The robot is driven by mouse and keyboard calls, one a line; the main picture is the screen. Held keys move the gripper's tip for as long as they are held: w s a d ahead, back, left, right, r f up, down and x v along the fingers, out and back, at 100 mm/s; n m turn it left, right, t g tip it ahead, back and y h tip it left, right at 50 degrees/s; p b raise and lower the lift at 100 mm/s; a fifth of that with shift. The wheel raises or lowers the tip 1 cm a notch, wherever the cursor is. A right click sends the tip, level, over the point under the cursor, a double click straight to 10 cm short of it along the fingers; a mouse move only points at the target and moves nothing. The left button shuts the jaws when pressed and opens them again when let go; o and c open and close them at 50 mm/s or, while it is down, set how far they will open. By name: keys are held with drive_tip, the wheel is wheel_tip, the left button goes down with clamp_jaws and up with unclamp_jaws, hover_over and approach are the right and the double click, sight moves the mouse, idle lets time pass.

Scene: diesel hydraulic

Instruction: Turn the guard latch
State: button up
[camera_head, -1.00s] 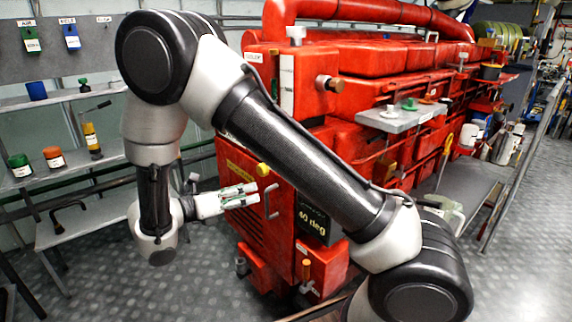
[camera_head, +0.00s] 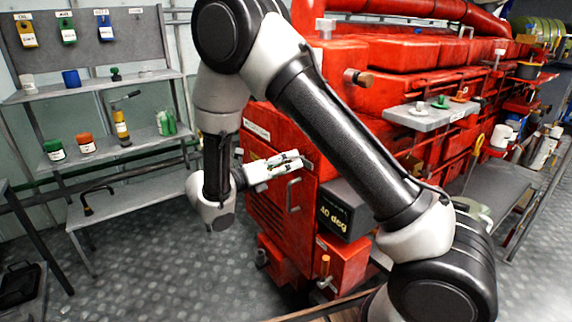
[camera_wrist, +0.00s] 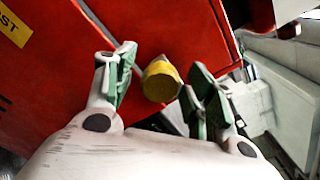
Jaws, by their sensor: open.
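The guard is a red panel (camera_head: 270,205) on the engine's near end. In the wrist view, a round yellow knob (camera_wrist: 161,80), which looks like the guard latch, stands out from the red surface (camera_wrist: 165,25). My gripper (camera_head: 288,163) is at the panel's upper part, and the knob is hidden behind it in the head view. In the wrist view my gripper (camera_wrist: 158,66) is open, with one green-padded finger on each side of the knob. The gap looks a little wider on the left side; I cannot tell whether either finger touches it.
A pull handle (camera_head: 293,195) sits on the panel just below my gripper. A black "40 deg" box (camera_head: 345,211) is to its right. Shelves (camera_head: 125,190) with bottles and tools stand at the left. Open floor (camera_head: 165,265) lies between.

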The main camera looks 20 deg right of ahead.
drive_tip(key=c, duration=1)
drive_tip(key=shift+m, duration=0.3)
drive_tip(key=m, duration=0.4)
drive_tip(key=shift+m, duration=0.3)
drive_tip(key=m, duration=0.8)
drive_tip(key=shift+m, duration=2.3)
